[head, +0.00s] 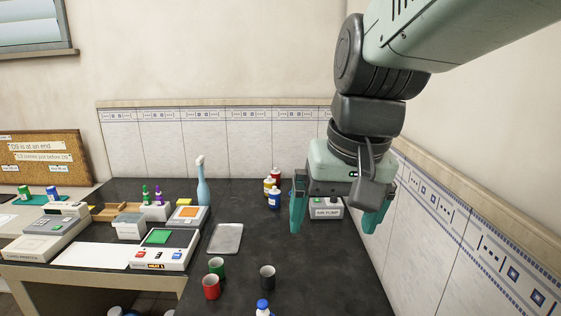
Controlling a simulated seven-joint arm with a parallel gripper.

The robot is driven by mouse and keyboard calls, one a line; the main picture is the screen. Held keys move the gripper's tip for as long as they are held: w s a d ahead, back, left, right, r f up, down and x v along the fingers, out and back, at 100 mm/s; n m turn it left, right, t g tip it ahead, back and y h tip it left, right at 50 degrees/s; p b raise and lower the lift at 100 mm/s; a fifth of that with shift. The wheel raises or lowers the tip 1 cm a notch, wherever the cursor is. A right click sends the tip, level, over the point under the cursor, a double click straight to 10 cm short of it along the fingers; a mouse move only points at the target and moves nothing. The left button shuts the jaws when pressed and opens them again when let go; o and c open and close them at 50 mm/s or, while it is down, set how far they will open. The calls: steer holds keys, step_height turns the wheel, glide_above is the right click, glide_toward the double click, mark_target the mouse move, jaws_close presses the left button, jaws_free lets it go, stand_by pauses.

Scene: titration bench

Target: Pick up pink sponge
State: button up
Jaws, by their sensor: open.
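I see no pink sponge in the head view. My gripper (333,225) hangs over the right part of the dark bench (258,240), pointing down. Its two teal fingers are spread wide apart with nothing held between them. A grey box marked as an air pump (327,209) shows behind and between the fingers. My gripper and arm hide part of the bench's back right corner.
Red (211,288), green (217,266) and black (267,277) cups stand near the front, with a blue-capped bottle (263,307). A metal tray (226,238) lies mid-bench. Small bottles (274,200) stand left of my gripper. Instruments (160,248) fill the left. A tiled wall (440,230) bounds the right.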

steer(key=s+d+t, duration=0.2)
steer(key=s+d, duration=0.1)
steer(key=s, duration=0.6)
steer(key=shift+d+r+t+h, duration=0.15)
steer(key=shift+r+t+h, duration=0.15)
steer(key=shift+h, duration=0.1)
steer(key=shift+s+d+f, duration=0.1)
steer(key=shift+s+f, duration=0.05)
steer(key=shift+s, duration=0.15)
steer(key=shift+c, duration=0.5)
steer(key=shift+s+d+f, duration=0.1)
steer(key=shift+s, duration=0.1)
steer(key=c, duration=0.5)
steer(key=shift+o, duration=0.2)
